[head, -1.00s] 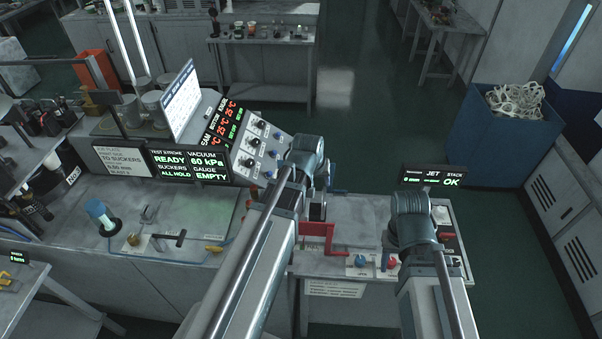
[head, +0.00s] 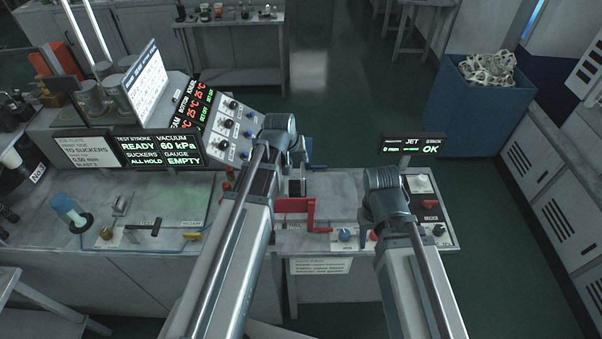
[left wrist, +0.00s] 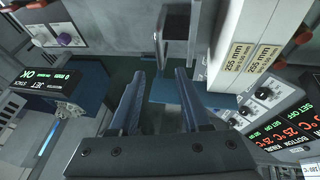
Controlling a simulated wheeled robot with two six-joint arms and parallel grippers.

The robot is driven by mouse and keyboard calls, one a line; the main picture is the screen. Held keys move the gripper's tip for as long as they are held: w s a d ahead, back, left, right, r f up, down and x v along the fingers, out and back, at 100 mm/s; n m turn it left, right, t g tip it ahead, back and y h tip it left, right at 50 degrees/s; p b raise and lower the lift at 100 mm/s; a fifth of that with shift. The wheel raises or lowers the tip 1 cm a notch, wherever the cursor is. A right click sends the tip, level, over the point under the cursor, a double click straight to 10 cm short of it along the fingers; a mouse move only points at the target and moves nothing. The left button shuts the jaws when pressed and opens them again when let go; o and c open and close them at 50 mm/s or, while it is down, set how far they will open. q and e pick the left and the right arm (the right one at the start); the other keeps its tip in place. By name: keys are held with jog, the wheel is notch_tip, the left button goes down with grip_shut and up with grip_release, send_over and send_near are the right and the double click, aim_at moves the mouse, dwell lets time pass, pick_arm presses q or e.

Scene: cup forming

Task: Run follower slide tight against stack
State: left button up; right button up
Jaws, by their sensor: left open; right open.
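I cannot make out the follower slide for certain. A dark upright block (head: 297,187) stands on the bench beside a red bent bar (head: 310,213), partly behind my left arm. My left gripper (head: 306,152) is above and behind that block, mostly hidden by its wrist. In the left wrist view my left gripper (left wrist: 158,73) is open and empty, its two fingers apart. A grey metal bracket (left wrist: 178,22) hangs just beyond the fingertips, not touching them. My right gripper (head: 366,212) is over the right part of the bench, its fingers mostly hidden under the wrist. I cannot see the stack clearly.
A display (head: 413,144) reads JET, STACK OK. Pale blocks (left wrist: 245,50) marked 255 mm stand close to the left gripper. A blue bin (head: 475,118) stands behind right.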

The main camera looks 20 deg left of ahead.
aim_at(302, 168)
pick_arm(q)
jog(key=b+x, duration=0.5)
jog(key=x, duration=0.2)
jog(key=shift+f+b, duration=0.2)
jog(key=shift+b, duration=0.1)
jog(key=shift+c, duration=0.2)
grip_shut()
dwell(0.9)
